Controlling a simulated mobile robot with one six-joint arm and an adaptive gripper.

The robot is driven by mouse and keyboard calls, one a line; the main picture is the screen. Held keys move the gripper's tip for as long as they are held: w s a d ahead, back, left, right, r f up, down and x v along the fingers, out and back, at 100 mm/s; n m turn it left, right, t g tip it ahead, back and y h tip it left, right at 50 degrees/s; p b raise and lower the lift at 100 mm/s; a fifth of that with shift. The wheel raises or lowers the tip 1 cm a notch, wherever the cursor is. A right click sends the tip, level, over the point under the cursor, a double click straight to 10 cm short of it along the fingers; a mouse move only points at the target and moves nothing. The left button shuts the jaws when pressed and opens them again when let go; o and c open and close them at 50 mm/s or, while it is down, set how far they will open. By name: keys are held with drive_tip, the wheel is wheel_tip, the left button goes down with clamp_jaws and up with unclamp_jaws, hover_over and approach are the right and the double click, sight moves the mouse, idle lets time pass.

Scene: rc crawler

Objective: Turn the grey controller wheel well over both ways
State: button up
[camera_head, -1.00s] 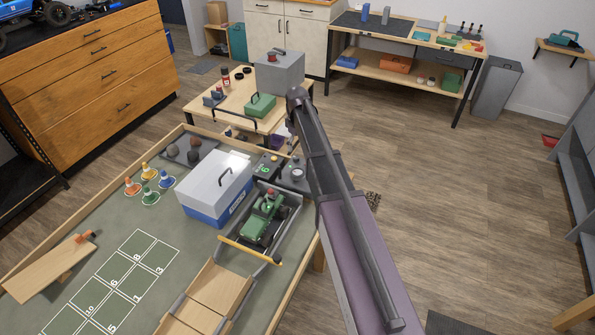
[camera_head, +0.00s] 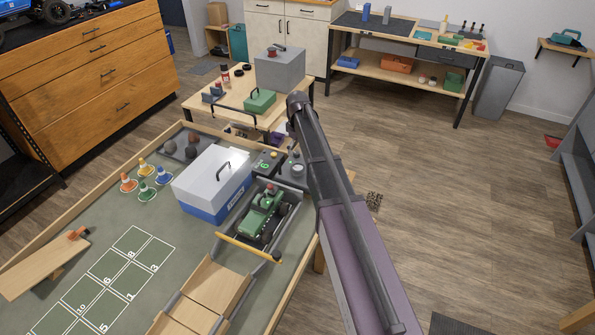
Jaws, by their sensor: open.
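The grey controller wheel (camera_head: 297,169) is a small round disc on a dark controller box at the far right corner of the mat-topped table. The upper link of my arm passes just right of it and covers part of that corner. A second dark box with a green display (camera_head: 265,166) stands just left of it. My gripper cannot be made out; the end of my arm is hidden behind its own links. The green crawler (camera_head: 262,216) sits in a grey tray in front of the controller.
A white and blue case (camera_head: 212,184) stands left of the crawler. Several coloured cones (camera_head: 146,189) and a wooden ramp (camera_head: 216,284) are on the table. Behind is a wooden bench (camera_head: 237,105) with a green toolbox and a grey box.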

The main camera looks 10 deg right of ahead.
sight(298, 167)
drive_tip(key=shift+f+b, duration=4.2)
drive_tip(key=shift+f, duration=0.3)
drive_tip(key=c, duration=0.9)
